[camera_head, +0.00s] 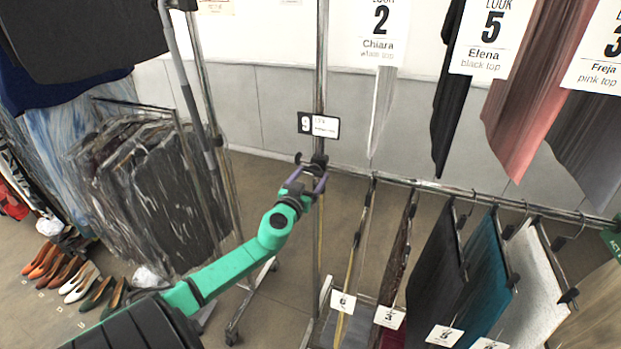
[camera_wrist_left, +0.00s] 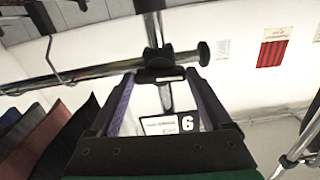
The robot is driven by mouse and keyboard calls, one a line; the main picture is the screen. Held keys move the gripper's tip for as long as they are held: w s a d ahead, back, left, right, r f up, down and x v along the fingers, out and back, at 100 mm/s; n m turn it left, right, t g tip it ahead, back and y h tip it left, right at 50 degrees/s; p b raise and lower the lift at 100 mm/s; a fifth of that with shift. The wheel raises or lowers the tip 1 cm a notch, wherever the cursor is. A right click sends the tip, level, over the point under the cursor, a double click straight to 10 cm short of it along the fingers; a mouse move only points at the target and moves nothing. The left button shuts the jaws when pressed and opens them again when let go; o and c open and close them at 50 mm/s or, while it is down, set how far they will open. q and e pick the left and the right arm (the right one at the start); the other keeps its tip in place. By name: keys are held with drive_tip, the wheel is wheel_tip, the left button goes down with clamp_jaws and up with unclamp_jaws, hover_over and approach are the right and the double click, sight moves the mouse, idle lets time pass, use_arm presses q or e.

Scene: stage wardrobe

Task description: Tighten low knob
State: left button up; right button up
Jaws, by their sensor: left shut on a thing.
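The low knob is a dark piece on the black clamp of the upright metal pole. In the head view the clamp (camera_head: 319,160) shows just beyond my left gripper (camera_head: 310,174). In the left wrist view the dark knob (camera_wrist_left: 160,75) sits between the tips of the two purple-lined fingers of my left gripper (camera_wrist_left: 160,77), which are shut on it. The knob's exact shape and how tight it sits cannot be told. My right gripper is in neither view.
A card with a 9 (camera_head: 318,125) hangs on the pole just above the clamp. A rail (camera_head: 440,185) with hanging garments runs off to the right. Garments in clear covers (camera_head: 150,190) hang at left, above shoes (camera_head: 75,275). Labelled tops hang at upper right.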

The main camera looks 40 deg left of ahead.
use_arm(q)
drive_tip(key=m+b, duration=0.1)
drive_tip(key=m, duration=0.1)
drive_tip(key=shift+f+m, duration=0.1)
drive_tip(key=shift+m, duration=0.3)
drive_tip(key=m, duration=0.4)
drive_tip(key=shift+m+b, duration=0.3)
drive_tip(key=m, duration=0.4)
drive_tip(key=shift+m, duration=0.3)
drive_tip(key=m, duration=0.5)
drive_tip(key=o, duration=1.2)
drive_tip(key=shift+c, duration=0.2)
drive_tip(key=shift+s, duration=0.1)
